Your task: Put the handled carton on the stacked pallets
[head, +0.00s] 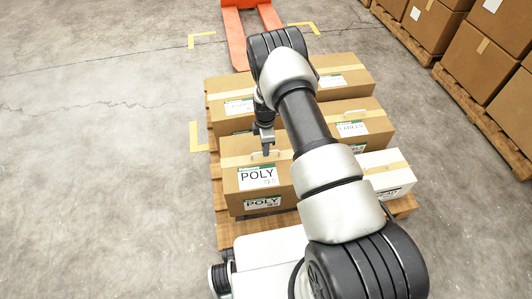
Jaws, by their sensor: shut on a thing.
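The handled carton (235,179) is a brown box with pale tape and POLY labels on its top and front. It is at the near left of the wooden pallets (229,232), with other cartons behind it. My gripper (266,150) points down at the carton's top and is shut on its small handle. The carton looks level. I cannot tell whether it rests on the pallets or hangs just above them. My arm hides the carton's right part and the middle of the load.
Brown cartons (345,80) stand behind, and a white-sided carton (388,183) stands to the right. An orange pallet jack (236,45) is at the far end. Loaded pallets (480,118) line the right side. The concrete floor at left is clear, with yellow corner marks (194,138).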

